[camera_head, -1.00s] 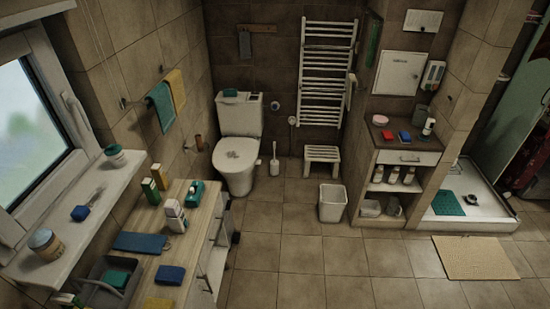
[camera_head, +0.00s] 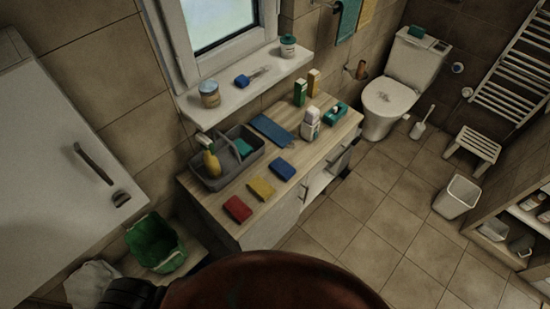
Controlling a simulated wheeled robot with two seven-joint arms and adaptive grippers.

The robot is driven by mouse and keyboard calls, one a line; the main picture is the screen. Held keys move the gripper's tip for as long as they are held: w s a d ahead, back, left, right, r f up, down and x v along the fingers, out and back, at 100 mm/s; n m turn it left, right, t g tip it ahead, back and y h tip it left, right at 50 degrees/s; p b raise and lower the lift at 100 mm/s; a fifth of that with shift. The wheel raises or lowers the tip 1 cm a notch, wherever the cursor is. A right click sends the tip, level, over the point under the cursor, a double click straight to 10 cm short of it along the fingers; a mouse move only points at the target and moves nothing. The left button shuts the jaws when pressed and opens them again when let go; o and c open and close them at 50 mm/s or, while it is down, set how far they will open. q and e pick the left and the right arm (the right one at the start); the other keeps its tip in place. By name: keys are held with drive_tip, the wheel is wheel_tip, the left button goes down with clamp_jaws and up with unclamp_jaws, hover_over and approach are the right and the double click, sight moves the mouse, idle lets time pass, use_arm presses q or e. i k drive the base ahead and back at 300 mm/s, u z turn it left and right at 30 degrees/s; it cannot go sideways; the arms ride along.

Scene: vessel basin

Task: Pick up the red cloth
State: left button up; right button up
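The red cloth (camera_head: 237,209) lies flat and folded at the near end of the wooden counter (camera_head: 212,213). A yellow cloth (camera_head: 262,188) lies just beyond it, and a blue cloth (camera_head: 282,169) lies beyond the yellow one. Nothing covers the red cloth. Neither of my grippers shows in the view. A dark, rounded reddish-brown shape fills the bottom middle of the view, below the counter's near end.
A grey caddy (camera_head: 211,181) with a yellow spray bottle (camera_head: 211,160) stands behind the cloths. A green-lined bin (camera_head: 156,243) is left of the counter, below a white cabinet (camera_head: 60,170).

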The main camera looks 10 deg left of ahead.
sight(241, 212)
drive_tip(key=u, duration=1.85)
drive_tip(key=k, duration=0.95)
drive_tip(key=z, duration=0.95)
